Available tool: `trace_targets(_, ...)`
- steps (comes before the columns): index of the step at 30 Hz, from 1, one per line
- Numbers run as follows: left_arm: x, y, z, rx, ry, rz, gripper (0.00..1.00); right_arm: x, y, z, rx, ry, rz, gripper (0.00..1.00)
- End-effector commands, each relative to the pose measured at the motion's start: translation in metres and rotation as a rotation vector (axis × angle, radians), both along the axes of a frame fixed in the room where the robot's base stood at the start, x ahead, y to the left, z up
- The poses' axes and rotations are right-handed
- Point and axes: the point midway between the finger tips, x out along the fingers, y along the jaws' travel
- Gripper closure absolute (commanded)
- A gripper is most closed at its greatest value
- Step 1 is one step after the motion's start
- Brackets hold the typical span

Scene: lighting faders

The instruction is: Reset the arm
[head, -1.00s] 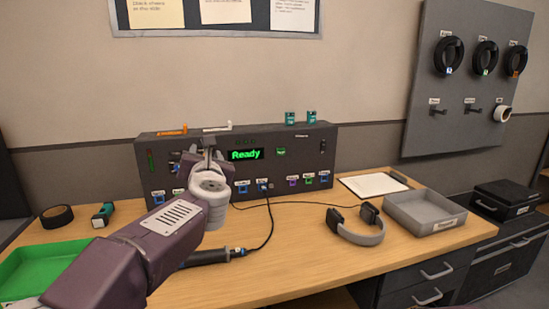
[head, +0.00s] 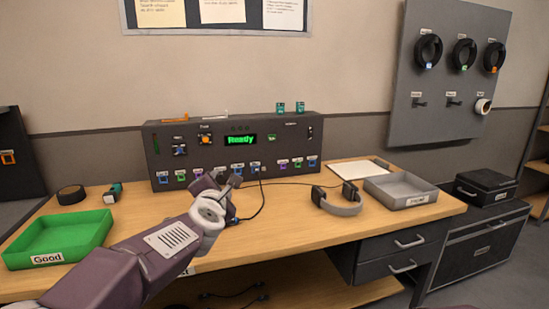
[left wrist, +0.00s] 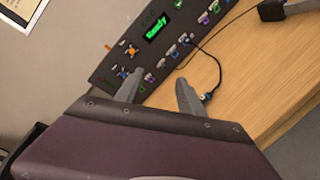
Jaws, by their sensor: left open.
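My left gripper (head: 229,183) is over the wooden desk, in front of the dark console (head: 290,143). In the left wrist view its two grey fingers (left wrist: 157,94) stand apart with nothing between them. The console's screen (head: 240,140) reads "Ready" in green. Below it runs a row of coloured sockets, and a black cable is plugged into one of them. My left arm comes in from the lower left and hides part of the desk. My right gripper is not in view.
A green tray (head: 100,227) labelled "Good" sits at the left, with black tape (head: 71,195) behind it. Headphones (head: 338,203), a clipboard (head: 350,170) and a grey tray (head: 385,196) are at the right. The desk's front middle is fairly clear.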

Motion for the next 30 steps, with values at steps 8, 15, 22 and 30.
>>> trace_targets(8,-0.036,-0.016,-0.137,0.531,0.278,-0.307,0.54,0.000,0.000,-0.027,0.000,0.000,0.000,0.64)
trace_targets(15,-0.137,-0.011,-0.299,1.083,0.596,-0.830,0.54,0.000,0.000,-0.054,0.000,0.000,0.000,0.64)
trace_targets(22,-0.231,0.010,-0.380,1.352,0.749,-1.265,0.54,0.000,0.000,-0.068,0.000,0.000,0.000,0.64)
trace_targets(30,-0.320,0.035,-0.416,1.502,0.825,-1.689,0.54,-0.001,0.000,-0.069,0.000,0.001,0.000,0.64)
